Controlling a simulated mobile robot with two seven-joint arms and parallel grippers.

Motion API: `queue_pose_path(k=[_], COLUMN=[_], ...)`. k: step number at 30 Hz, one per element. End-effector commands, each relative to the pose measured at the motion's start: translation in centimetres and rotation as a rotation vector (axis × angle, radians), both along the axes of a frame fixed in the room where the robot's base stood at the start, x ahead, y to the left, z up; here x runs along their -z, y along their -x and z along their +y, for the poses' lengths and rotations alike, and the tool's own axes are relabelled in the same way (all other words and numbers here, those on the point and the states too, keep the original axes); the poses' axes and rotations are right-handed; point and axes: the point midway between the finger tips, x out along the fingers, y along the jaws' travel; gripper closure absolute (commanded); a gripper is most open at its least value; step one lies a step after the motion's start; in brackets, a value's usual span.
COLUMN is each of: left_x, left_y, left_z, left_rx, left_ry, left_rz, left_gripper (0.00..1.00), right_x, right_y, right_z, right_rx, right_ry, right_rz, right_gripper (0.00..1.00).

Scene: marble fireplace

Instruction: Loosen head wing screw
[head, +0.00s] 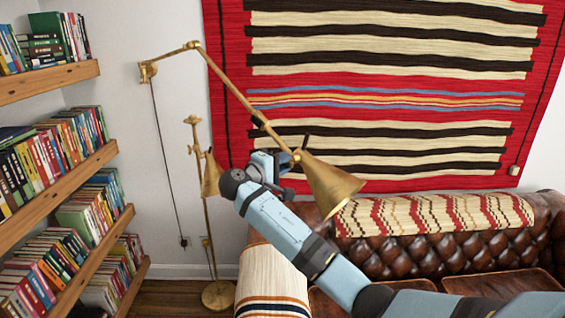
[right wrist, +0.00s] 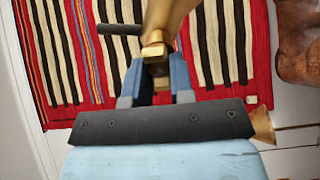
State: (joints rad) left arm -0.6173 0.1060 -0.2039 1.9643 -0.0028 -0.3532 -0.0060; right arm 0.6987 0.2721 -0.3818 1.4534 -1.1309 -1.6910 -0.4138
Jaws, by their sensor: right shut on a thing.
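The brass wall lamp's cone-shaped head (head: 330,186) hangs at the lower end of its slanting arm (head: 228,80). My right gripper (head: 292,158) is at the joint where the head meets the arm. In the right wrist view my right gripper's fingers (right wrist: 158,80) are shut on a small brass piece (right wrist: 156,54) at this joint, which looks like the head wing screw. The fingers hide most of its shape. A dark rod (right wrist: 120,29) sticks out beside the joint. My left gripper is not in view.
A brass floor lamp (head: 207,225) stands behind my right wrist. Bookshelves (head: 50,190) line the left wall. A striped rug (head: 390,100) hangs on the back wall above a brown leather sofa (head: 400,258). A cream striped armrest cover (head: 268,275) lies below my arm.

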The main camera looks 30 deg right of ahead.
Motion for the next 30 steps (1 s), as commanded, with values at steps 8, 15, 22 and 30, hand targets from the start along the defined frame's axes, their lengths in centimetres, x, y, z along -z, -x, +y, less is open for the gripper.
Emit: queue_pose_path(k=[8, 15, 22, 30], left_x=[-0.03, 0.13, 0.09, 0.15], left_y=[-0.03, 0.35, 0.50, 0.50], left_z=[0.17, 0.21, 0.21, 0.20], left_rx=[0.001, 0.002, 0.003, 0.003], left_ry=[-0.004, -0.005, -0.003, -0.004], left_rz=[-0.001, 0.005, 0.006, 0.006], left_gripper=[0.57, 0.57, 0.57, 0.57], right_x=[-0.10, -0.11, -0.09, 0.01], right_y=[-0.01, -0.01, -0.01, 0.02], right_z=[-0.03, -0.03, -0.03, 0.14], right_rx=[0.000, -0.001, 0.000, -0.001], right_ry=[0.008, 0.009, 0.008, 0.007], right_rz=[0.031, 0.032, 0.031, 0.031], right_gripper=[1.00, 1.00, 0.52, 0.52])
